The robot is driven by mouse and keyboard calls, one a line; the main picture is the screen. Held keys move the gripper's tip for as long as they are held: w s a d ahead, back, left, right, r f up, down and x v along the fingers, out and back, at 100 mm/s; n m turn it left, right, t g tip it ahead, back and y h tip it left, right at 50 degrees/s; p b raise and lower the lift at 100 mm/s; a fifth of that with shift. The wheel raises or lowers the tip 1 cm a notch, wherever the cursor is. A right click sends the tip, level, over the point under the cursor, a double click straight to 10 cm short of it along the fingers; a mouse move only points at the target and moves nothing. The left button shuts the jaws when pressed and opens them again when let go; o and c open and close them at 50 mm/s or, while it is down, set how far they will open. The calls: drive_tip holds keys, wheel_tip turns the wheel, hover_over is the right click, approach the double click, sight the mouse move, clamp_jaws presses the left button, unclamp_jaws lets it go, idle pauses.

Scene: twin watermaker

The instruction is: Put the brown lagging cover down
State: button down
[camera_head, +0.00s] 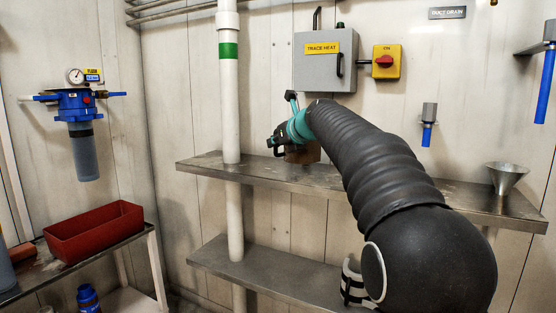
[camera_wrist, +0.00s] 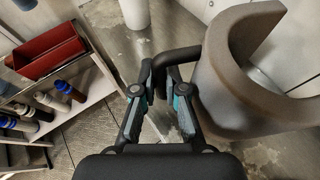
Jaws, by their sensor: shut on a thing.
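The brown lagging cover (camera_head: 303,154) is a curved, open-sided shell at the upper steel shelf, partly hidden by my arm in the head view. In the wrist view the cover (camera_wrist: 228,85) fills the right side, with a dark bent handle (camera_wrist: 178,56) on its left. My gripper (camera_wrist: 163,80) is shut on that handle. My gripper also shows small in the head view (camera_head: 282,142), left of the cover. The upper shelf (camera_head: 225,172) lies below the cover; I cannot tell whether they touch.
A white pipe (camera_head: 229,110) with a green band passes the shelf on the left. A grey trace heat box (camera_head: 325,60) hangs above. A funnel (camera_head: 505,177) stands at the shelf's right end. A white, black-banded shell (camera_head: 351,286) is on the lower shelf (camera_head: 240,265). A red bin (camera_head: 95,232) stands left.

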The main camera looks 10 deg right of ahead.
sight(276, 153)
drive_tip(key=shift+f+b, duration=0.6)
drive_tip(key=shift+f, duration=1.1)
drive_tip(key=shift+f, duration=0.15)
drive_tip(key=c, duration=1.2)
unclamp_jaws()
drive_tip(key=v, duration=1.2)
drive_tip(key=shift+s, duration=0.1)
